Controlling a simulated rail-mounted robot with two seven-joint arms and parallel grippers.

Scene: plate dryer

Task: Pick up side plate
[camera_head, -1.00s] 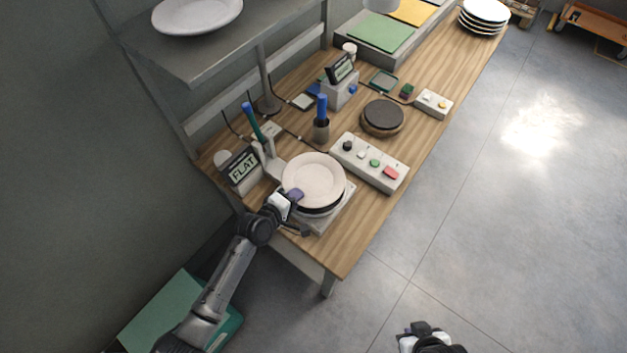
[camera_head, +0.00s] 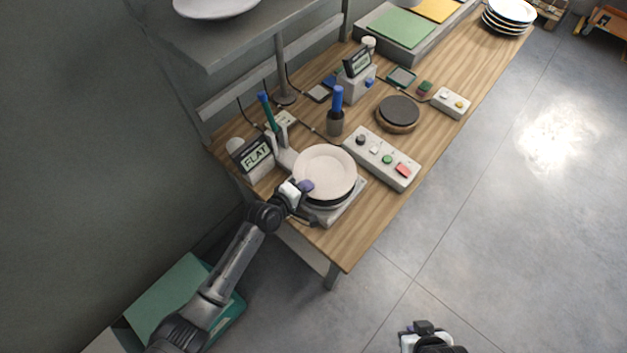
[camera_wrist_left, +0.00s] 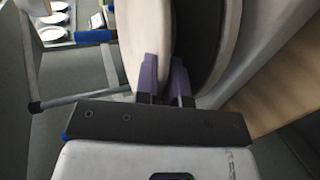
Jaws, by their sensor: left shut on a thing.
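A white side plate (camera_head: 325,172) sits over a dark round piece on a pale square stand (camera_head: 350,205) at the near end of the bench, beside a display reading "FLAT" (camera_head: 255,155). My left gripper (camera_head: 303,188) is at the plate's near left edge, shut on its rim. In the left wrist view the purple fingertips (camera_wrist_left: 163,80) pinch the edge of the pale plate (camera_wrist_left: 145,35), with the dark disc close beside it. I cannot tell whether the plate is clear of what lies under it. My right gripper (camera_head: 425,332) is over the floor at the bottom edge; its fingers are unclear.
A button box (camera_head: 382,158) stands just right of the plate. A dark round pad (camera_head: 398,112), a blue-handled tool in a holder (camera_head: 336,115) and a second display (camera_head: 358,65) are farther back. A shelf with a plate (camera_head: 216,5) overhangs the left. Stacked plates (camera_head: 508,18) stand at the far end.

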